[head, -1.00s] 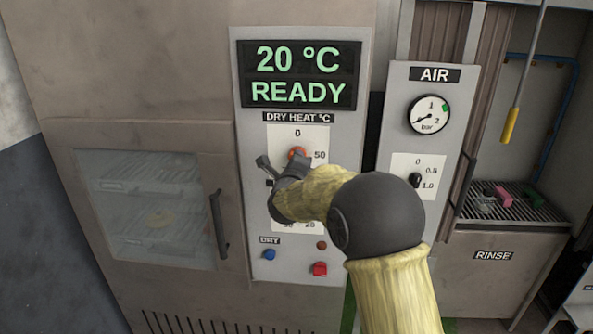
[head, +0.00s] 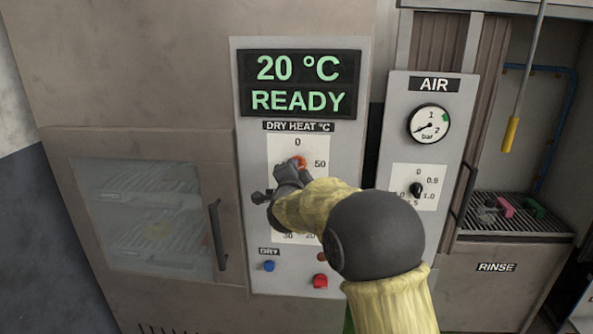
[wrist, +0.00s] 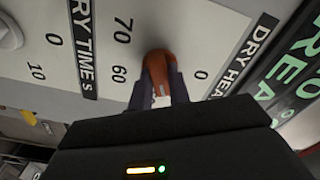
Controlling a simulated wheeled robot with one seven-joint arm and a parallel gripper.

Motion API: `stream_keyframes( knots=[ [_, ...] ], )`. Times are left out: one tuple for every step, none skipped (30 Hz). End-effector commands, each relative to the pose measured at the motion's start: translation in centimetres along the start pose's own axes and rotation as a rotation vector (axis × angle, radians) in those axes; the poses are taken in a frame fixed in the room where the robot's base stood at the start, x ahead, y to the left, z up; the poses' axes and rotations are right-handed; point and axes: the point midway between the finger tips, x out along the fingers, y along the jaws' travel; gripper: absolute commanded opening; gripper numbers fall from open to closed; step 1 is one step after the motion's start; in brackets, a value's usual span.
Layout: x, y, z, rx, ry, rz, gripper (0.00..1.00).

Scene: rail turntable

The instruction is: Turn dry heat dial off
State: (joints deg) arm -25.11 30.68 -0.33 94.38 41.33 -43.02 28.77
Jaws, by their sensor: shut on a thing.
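The dry heat dial has an orange knob (head: 300,162) on a white scale plate under the DRY HEAT °C label, with 0 at its top and 50 at its upper right. My gripper (head: 290,172) is at the knob and covers the lower left of the scale. In the wrist view, the two dark fingers of my gripper (wrist: 161,88) are shut on the orange knob (wrist: 158,66), one on each side. A small white mark shows on the knob between the fingers. The exact setting is hard to read. The display (head: 300,84) reads 20 °C READY.
A blue button (head: 269,266) and a red button (head: 320,281) sit low on the same panel. The air gauge (head: 429,125) and a black air dial (head: 417,189) are to the right. A glass door (head: 140,215) with a dark handle (head: 217,234) is at left.

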Motion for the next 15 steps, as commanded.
stream_keyframes(
  knots=[
    [-0.05, 0.06, 0.17, -0.044, -0.004, 0.003, 0.00],
    [-0.05, 0.06, 0.17, -0.073, -0.004, 0.003, 0.00],
    [-0.05, 0.06, 0.17, -0.111, -0.004, 0.003, 0.00],
    [-0.06, 0.06, 0.17, -0.140, -0.004, 0.003, 0.00],
    [-0.06, 0.06, 0.18, -0.168, -0.004, 0.003, 0.00],
    [-0.06, 0.05, 0.18, -0.206, -0.004, 0.003, 0.00],
    [-0.06, 0.05, 0.17, -0.234, -0.004, 0.003, 0.00],
    [-0.06, 0.05, 0.15, -0.263, -0.004, 0.003, 0.00],
    [-0.05, 0.06, 0.13, -0.301, -0.004, 0.003, 0.00],
    [-0.05, 0.06, 0.12, -0.330, -0.004, 0.003, 0.00],
    [-0.05, 0.05, 0.12, -0.359, -0.004, 0.003, 0.00],
    [-0.06, 0.02, 0.15, -0.397, -0.004, 0.003, 0.00],
    [-0.06, 0.01, 0.17, -0.425, -0.005, 0.002, 0.00],
    [-0.06, 0.01, 0.18, -0.453, -0.005, 0.002, 0.00],
    [-0.05, 0.02, 0.16, -0.492, -0.005, 0.002, 0.00]
  ],
)
